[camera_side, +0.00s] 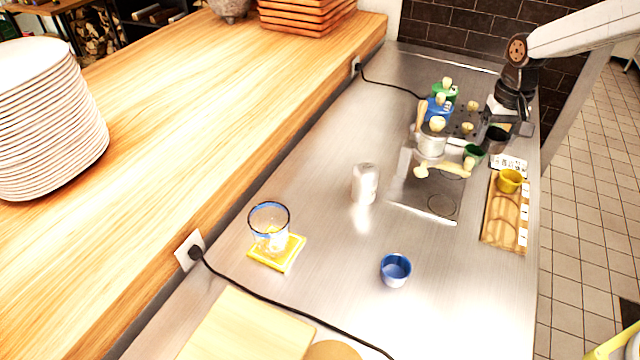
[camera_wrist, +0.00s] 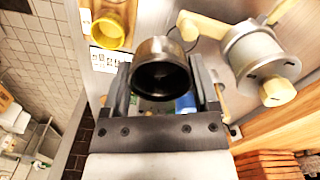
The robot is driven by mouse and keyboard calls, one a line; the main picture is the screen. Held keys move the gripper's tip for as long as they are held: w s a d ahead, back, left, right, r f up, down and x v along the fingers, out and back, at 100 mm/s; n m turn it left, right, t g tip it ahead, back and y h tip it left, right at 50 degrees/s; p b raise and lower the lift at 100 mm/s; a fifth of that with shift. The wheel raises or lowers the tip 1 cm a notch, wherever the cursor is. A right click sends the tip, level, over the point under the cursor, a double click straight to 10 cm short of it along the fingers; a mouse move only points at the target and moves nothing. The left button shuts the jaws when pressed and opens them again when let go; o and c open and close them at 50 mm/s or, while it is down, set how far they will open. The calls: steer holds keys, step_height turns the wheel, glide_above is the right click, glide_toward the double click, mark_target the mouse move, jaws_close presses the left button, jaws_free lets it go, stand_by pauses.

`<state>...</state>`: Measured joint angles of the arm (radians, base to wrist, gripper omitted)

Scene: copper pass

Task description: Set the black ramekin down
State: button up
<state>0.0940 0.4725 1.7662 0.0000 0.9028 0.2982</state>
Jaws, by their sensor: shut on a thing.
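The black ramekin (camera_wrist: 162,72) is between the two fingers of my gripper (camera_wrist: 165,85) in the wrist view, with its round opening facing the camera. In the side view my gripper (camera_side: 497,128) is at the upper right, with the dark ramekin (camera_side: 496,138) held at its fingers, above the counter near the green ramekin (camera_side: 473,152). I cannot tell how high it is held. A yellow ramekin (camera_side: 509,181) sits on a wooden board (camera_side: 492,232) with ring outlines and white labels; it also shows in the wrist view (camera_wrist: 108,32).
A blue ramekin (camera_side: 395,270) stands at the counter's front. The central counter is largely clear.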

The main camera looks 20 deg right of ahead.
steer(key=s+a, duration=0.4)
steer(key=s, duration=0.3)
steer(key=s+a, duration=0.4)
steer(key=s, duration=0.4)
steer(key=shift+s+r, duration=0.15)
steer(key=shift+r, duration=0.2)
glide_above(442, 205)
steer(key=s, duration=0.2)
steer(key=f, duration=0.8)
steer(key=shift+w+f, duration=0.15)
steer(key=shift+w, duration=0.1)
steer(key=shift+w+f, duration=0.5)
steer(key=shift+f, duration=0.1)
steer(key=shift+w+f, duration=0.2)
steer(key=shift+f, duration=1.55)
